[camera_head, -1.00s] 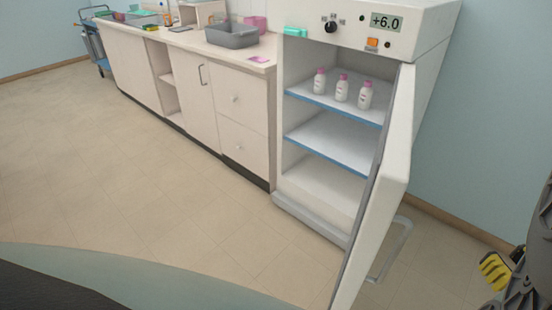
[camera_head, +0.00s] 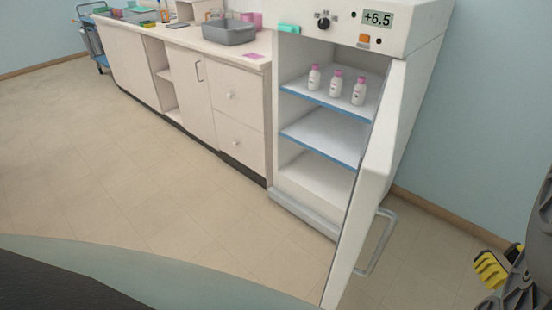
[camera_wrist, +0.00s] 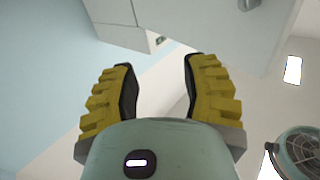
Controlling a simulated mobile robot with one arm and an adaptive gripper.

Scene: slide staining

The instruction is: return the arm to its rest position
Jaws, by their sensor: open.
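My gripper (camera_wrist: 158,90) is open and empty in the wrist view, its two yellow ribbed fingers apart with nothing between them. In the head view one of its yellow fingers (camera_head: 491,268) shows at the lower right edge, and the rest is cut off by the frame. It is to the right of the open fridge door (camera_head: 366,180) and apart from it.
The white fridge (camera_head: 409,40) stands open, its display reading +6.5. Several pink-capped bottles, including one white bottle (camera_head: 335,85), stand on its top shelf. A counter (camera_head: 190,39) with a grey basin (camera_head: 229,32) runs to the left. The floor in front is clear.

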